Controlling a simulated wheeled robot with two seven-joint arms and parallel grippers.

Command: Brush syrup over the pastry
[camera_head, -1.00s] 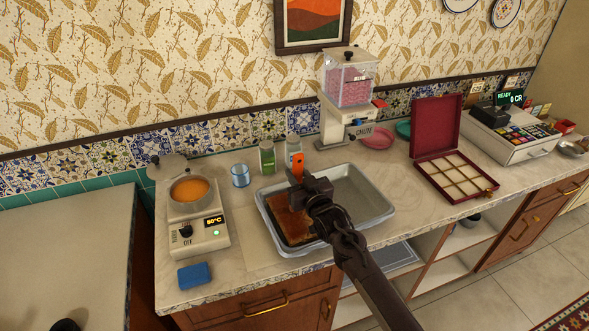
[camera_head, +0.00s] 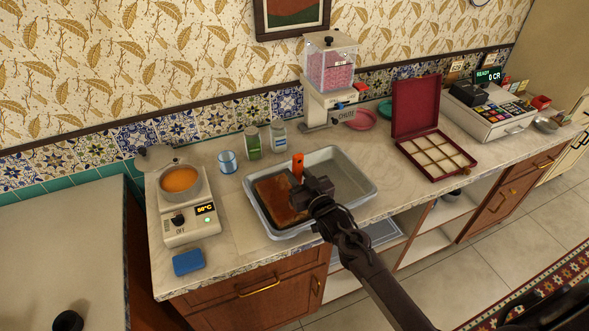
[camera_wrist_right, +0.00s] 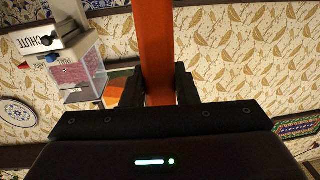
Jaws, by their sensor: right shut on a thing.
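The pastry (camera_head: 275,200) is a brown slab in the left part of a grey metal tray (camera_head: 362,206) on the counter. My right gripper (camera_head: 308,187) is shut on the orange handle of a brush (camera_head: 298,164), over the pastry's right side. The handle stands roughly upright; it also shows between the fingers in the right wrist view (camera_wrist_right: 155,50). The brush head is hidden, so I cannot tell whether it touches the pastry. Orange syrup (camera_head: 180,179) fills a pot on the warmer (camera_head: 190,222), whose display seems to read 60°C. My left gripper is not seen.
A blue sponge (camera_head: 188,262) lies before the warmer. A blue glass (camera_head: 227,162) and two shakers (camera_head: 252,143) stand behind the tray. The pink-filled dispenser (camera_head: 331,80), open red box (camera_head: 436,152) and cash register (camera_head: 490,110) stand to the right.

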